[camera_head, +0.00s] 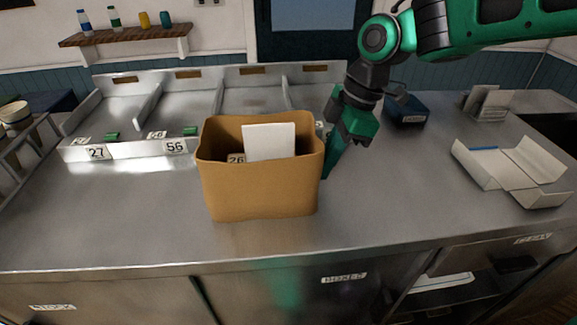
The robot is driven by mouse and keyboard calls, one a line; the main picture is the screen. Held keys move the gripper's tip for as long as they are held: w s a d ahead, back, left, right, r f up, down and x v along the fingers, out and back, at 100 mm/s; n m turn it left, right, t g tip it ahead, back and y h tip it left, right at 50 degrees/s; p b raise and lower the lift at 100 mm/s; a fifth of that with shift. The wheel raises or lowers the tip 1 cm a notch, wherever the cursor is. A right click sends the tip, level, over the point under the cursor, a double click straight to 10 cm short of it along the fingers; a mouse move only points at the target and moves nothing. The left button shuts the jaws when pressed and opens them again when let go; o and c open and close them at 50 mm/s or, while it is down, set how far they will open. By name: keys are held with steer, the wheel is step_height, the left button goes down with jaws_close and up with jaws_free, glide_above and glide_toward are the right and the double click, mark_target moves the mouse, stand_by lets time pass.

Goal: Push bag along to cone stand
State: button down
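The bag (258,190) is a tan, open-topped paper bag standing upright on the steel counter. A white card or paper (268,142) shows at its mouth. My gripper (335,160) is just right of the bag, pointing down, with a green finger close against the bag's right side. The fingertips are partly hidden behind the bag, so I cannot tell whether they touch it or are open. No thing that I can surely name as the cone stand shows; a wire rack (15,145) with a bowl stands at the far left edge.
A metal tray with lanes (130,150) and number tags such as 27 and 56 lies behind and left of the bag. A dark blue container (408,111) stands behind my gripper. The counter left of the bag is clear.

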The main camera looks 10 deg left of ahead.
steer(key=shift+s+a, duration=0.35)
steer(key=shift+a, duration=0.75)
steer(key=shift+s+a, duration=0.35)
steer(key=shift+a, duration=0.8)
steer(key=shift+s+a, duration=0.35)
steer(key=shift+a, duration=0.75)
steer(key=shift+s+a, duration=0.35)
steer(key=shift+a, duration=0.75)
steer(key=shift+s+a, duration=0.35)
steer(key=shift+a, duration=0.8)
steer(key=shift+s+a, duration=0.35)
steer(key=shift+a, duration=0.85)
steer(key=shift+s+a, duration=0.35)
steer(key=shift+a, duration=0.7)
steer(key=shift+s+a, duration=0.35)
steer(key=shift+a, duration=0.75)
steer(key=shift+s+a, duration=0.35)
steer(key=shift+a, duration=0.85)
steer(key=shift+s+a, duration=0.35)
steer(key=shift+a, duration=0.7)
steer(key=shift+s+a, duration=0.35)
steer(key=shift+a, duration=0.75)
steer(key=shift+s+a, duration=0.35)
steer(key=shift+a, duration=0.7)
